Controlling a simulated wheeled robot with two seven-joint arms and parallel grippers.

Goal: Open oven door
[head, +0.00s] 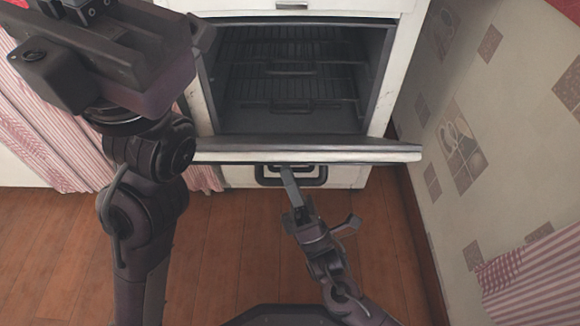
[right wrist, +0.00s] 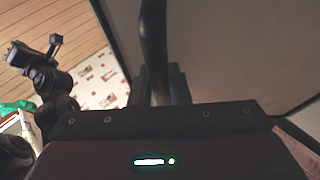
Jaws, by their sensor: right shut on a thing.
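The white oven (head: 400,70) stands ahead in the head view, its dark cavity (head: 290,85) with wire racks exposed. The oven door (head: 300,152) is swung down partway and shows as a narrow strip, nearly edge-on. A dark handle (head: 318,182) shows just below its edge. My right gripper (head: 288,176) reaches up to this handle. In the right wrist view, my right gripper (right wrist: 162,88) is shut on the dark handle bar (right wrist: 153,40), beside a pale panel. My left gripper (head: 75,8) is at the top left, its jaw opening unclear.
My left arm covers the left side of the oven. A patterned wall (head: 470,130) stands close on the right. A striped cloth (head: 45,130) hangs at the left, another (head: 530,280) at the lower right. The wooden floor (head: 230,250) before the oven is clear apart from my arms.

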